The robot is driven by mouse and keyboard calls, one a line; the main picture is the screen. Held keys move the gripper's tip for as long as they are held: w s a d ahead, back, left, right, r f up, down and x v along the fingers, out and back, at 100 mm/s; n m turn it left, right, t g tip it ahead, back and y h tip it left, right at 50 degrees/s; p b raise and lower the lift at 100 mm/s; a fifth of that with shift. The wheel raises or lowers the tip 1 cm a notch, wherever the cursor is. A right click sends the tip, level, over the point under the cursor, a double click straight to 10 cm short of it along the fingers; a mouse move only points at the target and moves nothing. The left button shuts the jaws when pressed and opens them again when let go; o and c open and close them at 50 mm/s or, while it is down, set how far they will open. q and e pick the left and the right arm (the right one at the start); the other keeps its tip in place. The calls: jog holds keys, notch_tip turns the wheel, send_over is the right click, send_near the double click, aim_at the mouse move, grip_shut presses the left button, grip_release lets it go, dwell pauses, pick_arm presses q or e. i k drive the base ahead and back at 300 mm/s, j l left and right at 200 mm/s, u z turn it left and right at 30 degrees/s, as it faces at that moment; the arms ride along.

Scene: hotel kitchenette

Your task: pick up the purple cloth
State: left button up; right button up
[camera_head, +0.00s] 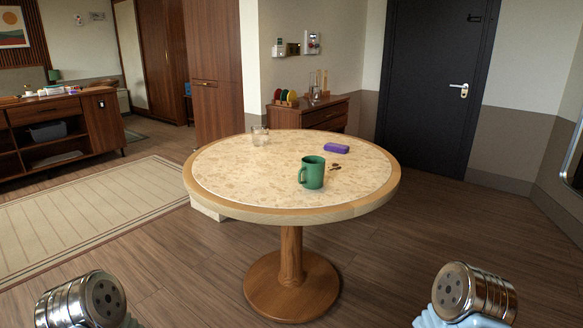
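A small purple cloth (336,148), folded into a flat block, lies on the round table (230,203) toward its far right side. A green mug (312,173) stands upright in front of the cloth and to its left, apart from it. Two metallic rounded parts of my arms show at the bottom left and bottom right corners, well short of the table. No gripper fingers show in the head view.
A clear glass (260,135) stands near the table's far left rim. Small brown bits (335,167) lie right of the mug. A wooden cabinet (322,116) with items stands behind the table. A dark door (435,85) is at the back right. The floor in front is clear.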

aim_at(330, 147)
jog(key=i+l+u, duration=0.2)
jog(key=l, duration=0.15)
jog(key=i+l+u, duration=0.15)
jog(key=l, duration=0.25)
jog(key=i+l+u, duration=0.2)
jog(key=l, duration=0.25)
jog(key=i+l+u, duration=0.15)
jog(key=l, duration=0.25)
jog(key=l+u, duration=0.2)
jog(key=l, duration=0.25)
jog(key=i+l+u, duration=0.2)
jog(key=l, duration=0.25)
jog(key=k, duration=0.1)
